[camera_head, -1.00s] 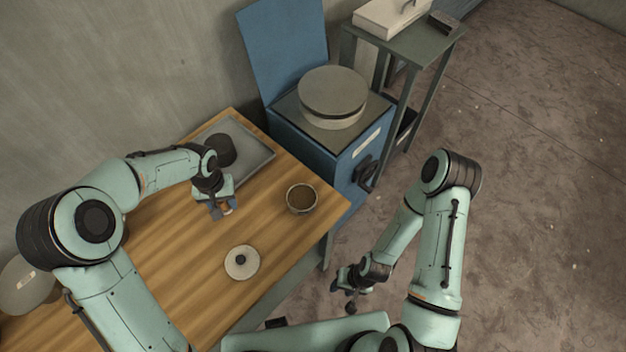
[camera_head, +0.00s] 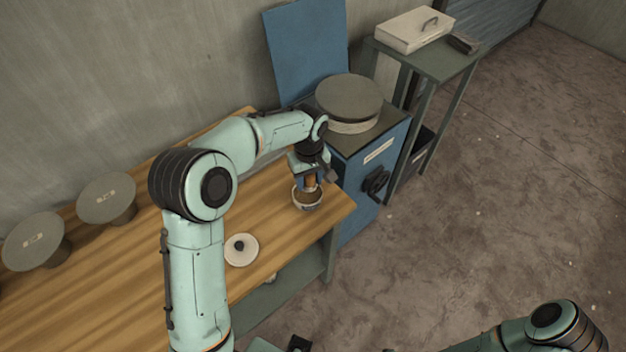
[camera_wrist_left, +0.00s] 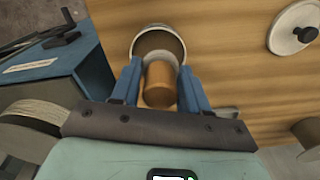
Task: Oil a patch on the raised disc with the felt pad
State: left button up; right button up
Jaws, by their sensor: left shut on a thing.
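My left gripper (camera_head: 310,180) is shut on the felt pad's wooden handle (camera_wrist_left: 161,86), which stands between its blue fingers in the left wrist view. In the head view the handle (camera_head: 310,182) points down at a small bowl (camera_head: 307,206) near the table's right end. The bowl's rim (camera_wrist_left: 137,42) also shows in the left wrist view. The pad's lower end is hidden, so I cannot tell whether it touches what is in the bowl. The raised disc (camera_head: 349,97) sits on top of the blue cabinet, right of and behind the gripper.
A pale lid with a dark knob (camera_head: 241,249) lies on the wooden table (camera_head: 270,225). Two round grey-topped pieces (camera_head: 107,198) stand at the left. A side stand holds a white box (camera_head: 414,30).

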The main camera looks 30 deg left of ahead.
aim_at(307, 194)
pick_arm(q)
jog(key=shift+w+a+r+n, duration=0.15)
jog(key=shift+a+r+n, duration=0.25)
jog(key=shift+n, duration=0.4)
jog(key=shift+w+a+r+n, duration=0.1)
jog(key=shift+w+n, duration=0.1)
jog(key=shift+n, duration=0.1)
jog(key=shift+w+b, duration=0.15)
jog(key=shift+b, duration=0.15)
jog(key=shift+f+b, duration=1.75)
jog(key=shift+f, duration=1.1)
pick_arm(e)
jog(key=shift+s+f, duration=0.4)
jog(key=shift+f, duration=0.5)
jog(key=shift+s+f, duration=0.4)
jog(key=shift+f, duration=0.45)
jog(key=shift+s+f, duration=0.4)
jog(key=shift+f, duration=0.5)
pick_arm(q)
jog(key=shift+f, duration=0.5)
pick_arm(e)
jog(key=shift+s+f, duration=0.1)
jog(key=shift+f, duration=0.2)
pick_arm(q)
jog(key=shift+f, duration=0.1)
pick_arm(e)
jog(key=shift+r, duration=0.1)
